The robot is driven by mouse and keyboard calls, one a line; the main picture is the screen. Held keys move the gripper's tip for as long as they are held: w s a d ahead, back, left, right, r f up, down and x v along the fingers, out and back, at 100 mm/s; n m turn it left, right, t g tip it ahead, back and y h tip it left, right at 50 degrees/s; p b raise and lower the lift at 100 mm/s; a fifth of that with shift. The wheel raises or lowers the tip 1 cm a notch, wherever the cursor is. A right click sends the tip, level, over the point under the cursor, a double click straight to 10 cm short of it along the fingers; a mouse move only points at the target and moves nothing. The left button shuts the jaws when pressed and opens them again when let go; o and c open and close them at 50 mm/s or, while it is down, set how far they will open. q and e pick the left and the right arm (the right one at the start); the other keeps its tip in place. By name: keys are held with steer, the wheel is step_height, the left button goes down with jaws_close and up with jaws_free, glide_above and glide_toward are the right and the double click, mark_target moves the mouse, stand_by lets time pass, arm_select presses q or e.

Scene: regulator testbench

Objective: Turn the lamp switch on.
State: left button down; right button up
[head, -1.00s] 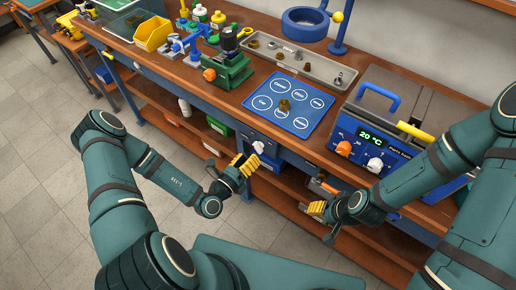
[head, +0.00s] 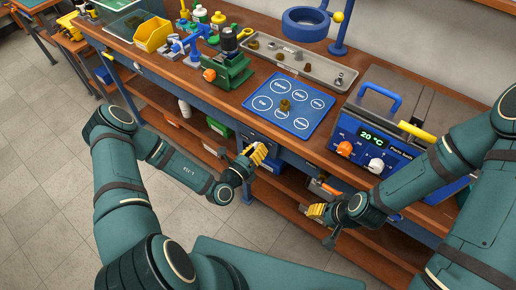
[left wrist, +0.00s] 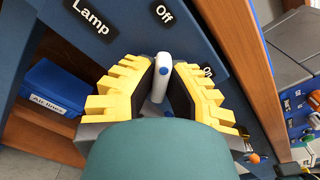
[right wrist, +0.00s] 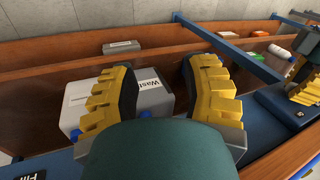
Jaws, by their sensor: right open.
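Another label beside the right finger is partly hidden. My left gripper (left wrist: 164,68) has its yellow fingers on either side of the lever, close to it; I cannot tell whether both touch. In the head view my left gripper (head: 259,152) is at the bench's front panel and mostly hides the switch. My right gripper (right wrist: 158,75) is open and empty, at the lower right in the head view (head: 316,210).
A blue box labelled "Air lines" (left wrist: 48,88) sits on the shelf below the panel. On the bench are a blue mat (head: 262,104), a grey tray (head: 318,69) and a bath unit reading 20 °C (head: 350,128). The floor before the bench is clear.

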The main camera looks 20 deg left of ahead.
steer(key=shift+r, duration=0.1)
arm_select(q)
steer(key=shift+r+m+p, duration=0.15)
steer(key=shift+m+p, duration=0.35)
steer(key=shift+p, duration=0.25)
steer(key=m+p, duration=0.8)
steer(key=m, duration=0.1)
steer(key=shift+w+m+p, duration=0.1)
steer(key=shift+m+p, duration=0.2)
steer(key=shift+p, duration=0.05)
steer(key=m+p, duration=0.3)
steer(key=m, duration=0.2)
steer(key=shift+a, duration=0.1)
arm_select(e)
step_height(320, 180, up, 14)
steer(key=w, duration=0.1)
steer(key=shift+w+d+t, duration=0.3)
steer(key=shift+w+d, duration=0.1)
arm_select(q)
steer(key=shift+m, duration=0.3)
arm_select(e)
steer(key=shift+r, duration=0.1)
arm_select(q)
steer(key=c, duration=1)
jaws_free()
